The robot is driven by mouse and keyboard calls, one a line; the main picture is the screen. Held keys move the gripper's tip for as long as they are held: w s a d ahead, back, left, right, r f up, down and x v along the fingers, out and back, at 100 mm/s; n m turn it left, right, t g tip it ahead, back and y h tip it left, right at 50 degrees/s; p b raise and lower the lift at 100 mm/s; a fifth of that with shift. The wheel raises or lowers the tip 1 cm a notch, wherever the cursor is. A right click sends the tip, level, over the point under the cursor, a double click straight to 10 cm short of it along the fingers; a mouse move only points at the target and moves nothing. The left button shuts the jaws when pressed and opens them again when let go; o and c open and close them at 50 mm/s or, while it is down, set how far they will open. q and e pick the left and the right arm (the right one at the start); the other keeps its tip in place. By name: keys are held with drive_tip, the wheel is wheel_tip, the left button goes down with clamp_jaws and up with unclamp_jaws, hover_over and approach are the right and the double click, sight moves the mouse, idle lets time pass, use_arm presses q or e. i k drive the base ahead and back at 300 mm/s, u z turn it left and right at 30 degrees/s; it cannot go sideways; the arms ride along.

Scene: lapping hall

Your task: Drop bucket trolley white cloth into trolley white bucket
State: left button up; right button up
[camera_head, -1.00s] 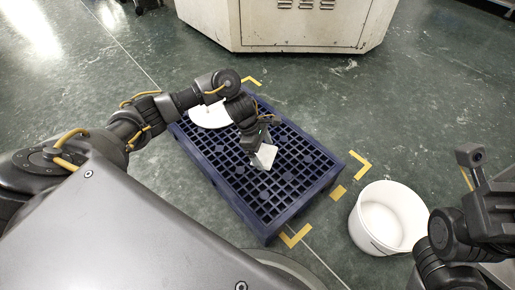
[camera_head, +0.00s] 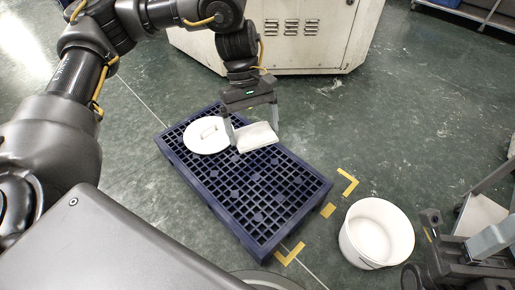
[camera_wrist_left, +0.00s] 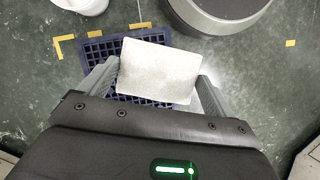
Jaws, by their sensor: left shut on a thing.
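The white cloth (camera_head: 258,137), a flat pale slab, is held between the fingers of my left gripper (camera_head: 252,124), above the dark blue grid pallet. In the left wrist view the cloth (camera_wrist_left: 158,72) spans the gap between both fingers, with the pallet beneath it. The white bucket (camera_head: 349,238) stands open on the floor to the right of the pallet, apart from the cloth. Part of the bucket (camera_wrist_left: 88,4) shows at the top left of the wrist view. My right gripper (camera_head: 470,250) is at the lower right, beside the bucket; its fingers are not clear.
The blue pallet (camera_head: 262,238) lies on the green floor with a white round lid (camera_head: 190,143) at its far left end. Yellow floor marks (camera_head: 347,183) lie between pallet and bucket. A pale machine cabinet (camera_head: 318,50) stands behind. A grey trolley-like frame (camera_head: 490,178) shows at right.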

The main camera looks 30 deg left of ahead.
sight(362, 239)
drive_tip(key=u, duration=0.9)
drive_tip(key=k, duration=1.4)
drive_tip(key=z, duration=0.9)
